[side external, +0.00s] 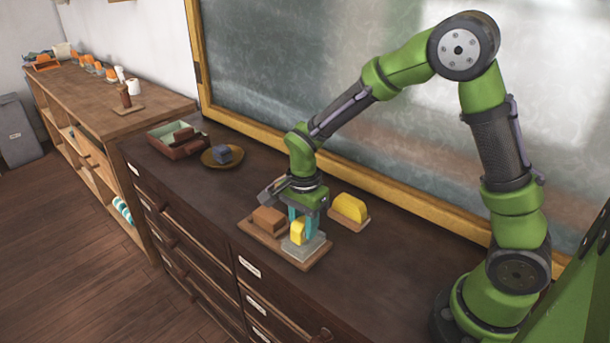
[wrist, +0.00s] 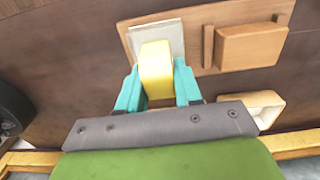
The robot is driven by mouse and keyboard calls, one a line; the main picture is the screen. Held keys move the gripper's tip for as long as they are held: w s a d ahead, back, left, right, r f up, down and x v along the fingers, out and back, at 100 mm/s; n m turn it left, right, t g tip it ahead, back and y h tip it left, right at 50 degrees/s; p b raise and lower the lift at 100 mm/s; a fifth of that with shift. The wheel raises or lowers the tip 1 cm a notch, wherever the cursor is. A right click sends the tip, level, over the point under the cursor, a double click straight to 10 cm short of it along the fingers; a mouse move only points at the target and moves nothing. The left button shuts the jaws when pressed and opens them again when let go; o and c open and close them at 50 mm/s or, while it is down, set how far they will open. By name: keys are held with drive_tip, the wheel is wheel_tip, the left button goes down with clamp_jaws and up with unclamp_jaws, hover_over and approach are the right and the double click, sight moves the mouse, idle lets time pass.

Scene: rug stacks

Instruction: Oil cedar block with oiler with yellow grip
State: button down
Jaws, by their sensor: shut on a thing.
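My gripper (side external: 300,230) points down with its teal fingers shut on a yellow grip (side external: 298,233). The grip also shows between the fingers in the wrist view (wrist: 156,72). Directly below it is a pale grey slab (side external: 304,248) on the right part of a wooden board (side external: 318,262). I cannot tell whether grip and slab are touching or joined. The orange-brown cedar block (side external: 268,220) lies on the left part of the board, apart from the gripper. In the wrist view, the block (wrist: 252,47) is on the right, beside a thin wooden strip.
A second yellow piece (side external: 349,207) rests on a small wooden base, right of my gripper. The blackboard frame borders the cabinet.

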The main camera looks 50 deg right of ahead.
sight(303, 219)
drive_tip(key=shift+r, duration=2.95)
drive_tip(key=shift+w+f, duration=0.15)
drive_tip(key=shift+f, duration=0.15)
drive_tip(key=w+r, duration=0.5)
drive_tip(key=w, duration=0.5)
drive_tip(key=shift+w+a, duration=0.15)
drive_tip(key=shift+w, duration=0.15)
drive_tip(key=shift+f, duration=0.15)
drive_tip(key=shift+f, duration=2.65)
